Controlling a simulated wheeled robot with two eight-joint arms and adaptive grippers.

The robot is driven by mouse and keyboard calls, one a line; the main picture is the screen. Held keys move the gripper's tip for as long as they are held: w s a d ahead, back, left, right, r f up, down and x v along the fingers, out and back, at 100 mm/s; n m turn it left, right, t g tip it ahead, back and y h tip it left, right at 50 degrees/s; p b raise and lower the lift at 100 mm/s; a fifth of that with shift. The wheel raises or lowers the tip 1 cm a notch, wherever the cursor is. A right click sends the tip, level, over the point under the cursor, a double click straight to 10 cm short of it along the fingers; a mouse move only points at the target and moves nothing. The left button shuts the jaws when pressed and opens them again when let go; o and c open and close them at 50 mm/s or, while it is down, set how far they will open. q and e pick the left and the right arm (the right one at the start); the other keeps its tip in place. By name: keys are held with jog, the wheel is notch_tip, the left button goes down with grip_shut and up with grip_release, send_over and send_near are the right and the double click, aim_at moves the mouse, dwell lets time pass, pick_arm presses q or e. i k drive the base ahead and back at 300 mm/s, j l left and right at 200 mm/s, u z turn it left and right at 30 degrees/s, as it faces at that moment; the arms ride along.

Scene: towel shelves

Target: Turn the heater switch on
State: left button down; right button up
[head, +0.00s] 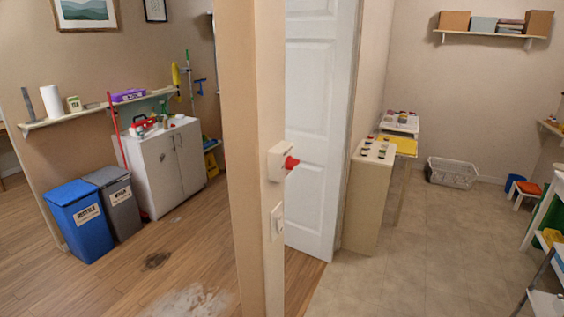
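A white switch box (277,163) with a red knob (291,163) is fixed to the end of the wall in the middle of the head view. The knob sticks out to the right. A white wall plate with a switch (277,222) is below it on the same wall end. I cannot tell from the picture which of the two is the heater switch, nor whether either is on or off. Neither of my grippers is in view.
The wall end (255,120) splits the view. Left are a grey cabinet (165,165), a blue bin (78,218) and a grey bin (117,200). A white door (308,130) and beige cabinet (362,205) stand behind. The tiled floor (430,240) at right is largely clear.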

aim_at(291, 163)
jog(key=i+u, duration=0.2)
jog(key=u, duration=0.15)
jog(key=i+l+u, duration=0.15)
jog(key=u, duration=0.2)
jog(key=i+l+u, duration=0.25)
jog(key=l, duration=0.3)
jog(key=l+u, duration=0.2)
jog(key=l, duration=0.3)
jog(key=l+u, duration=0.25)
jog(key=l, duration=0.3)
